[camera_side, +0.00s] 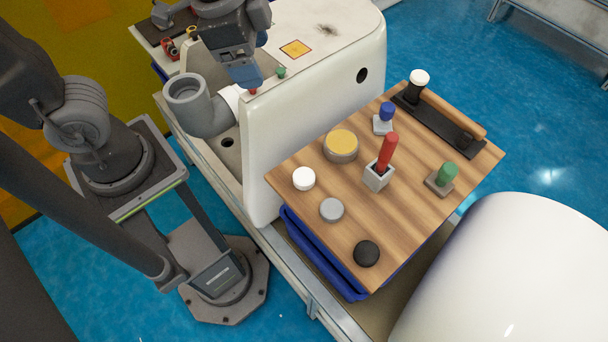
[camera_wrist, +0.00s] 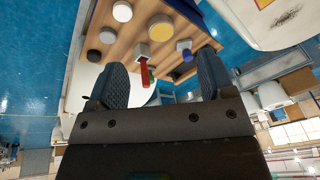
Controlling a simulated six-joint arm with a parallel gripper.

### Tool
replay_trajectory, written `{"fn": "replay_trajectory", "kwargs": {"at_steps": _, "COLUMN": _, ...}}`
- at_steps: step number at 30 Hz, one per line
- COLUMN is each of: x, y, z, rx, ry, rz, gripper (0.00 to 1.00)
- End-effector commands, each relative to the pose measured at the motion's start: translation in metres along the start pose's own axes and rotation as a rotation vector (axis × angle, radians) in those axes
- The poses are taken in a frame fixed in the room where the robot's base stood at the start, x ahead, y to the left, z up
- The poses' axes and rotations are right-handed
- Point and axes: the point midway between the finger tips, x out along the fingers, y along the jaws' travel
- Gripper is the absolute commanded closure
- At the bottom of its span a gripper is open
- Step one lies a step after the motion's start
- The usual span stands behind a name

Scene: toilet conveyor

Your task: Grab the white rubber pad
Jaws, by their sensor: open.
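The white rubber pad (camera_side: 303,178) is a small round white disc near the left edge of the wooden board (camera_side: 290,210) in the side view. It also shows near the top of the wrist view (camera_wrist: 122,11). My gripper (camera_side: 246,77) is over the white toilet body, up and to the left of the pad, well apart from it. In the wrist view, the two blue fingers of my gripper (camera_wrist: 162,66) are wide apart with nothing held between them.
The tall white toilet body (camera_side: 310,85) stands between gripper and board.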

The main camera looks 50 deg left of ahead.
Motion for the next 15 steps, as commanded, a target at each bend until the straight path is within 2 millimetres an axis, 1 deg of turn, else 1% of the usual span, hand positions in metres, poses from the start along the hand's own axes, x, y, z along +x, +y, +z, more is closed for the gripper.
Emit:
{"fn": "replay_trajectory", "kwargs": {"at_steps": 1, "x": 0.014, "y": 0.011, "z": -0.012, "rx": 0.13, "ry": -0.036, "rz": 0.036, "gripper": 0.25}}
{"fn": "replay_trajectory", "kwargs": {"at_steps": 3, "x": 0.031, "y": 0.024, "z": -0.026, "rx": 0.308, "ry": -0.073, "rz": 0.077, "gripper": 0.25}}
{"fn": "replay_trajectory", "kwargs": {"at_steps": 7, "x": 0.06, "y": 0.051, "z": -0.044, "rx": 0.591, "ry": -0.125, "rz": 0.146, "gripper": 0.25}}
{"fn": "replay_trajectory", "kwargs": {"at_steps": 9, "x": 0.073, "y": 0.063, "z": -0.05, "rx": 0.705, "ry": -0.144, "rz": 0.176, "gripper": 0.25}}
{"fn": "replay_trajectory", "kwargs": {"at_steps": 12, "x": 0.085, "y": 0.075, "z": -0.054, "rx": 0.814, "ry": -0.161, "rz": 0.204, "gripper": 0.25}}
{"fn": "replay_trajectory", "kwargs": {"at_steps": 15, "x": 0.093, "y": 0.08, "z": -0.056, "rx": 0.864, "ry": -0.168, "rz": 0.218, "gripper": 0.25}}
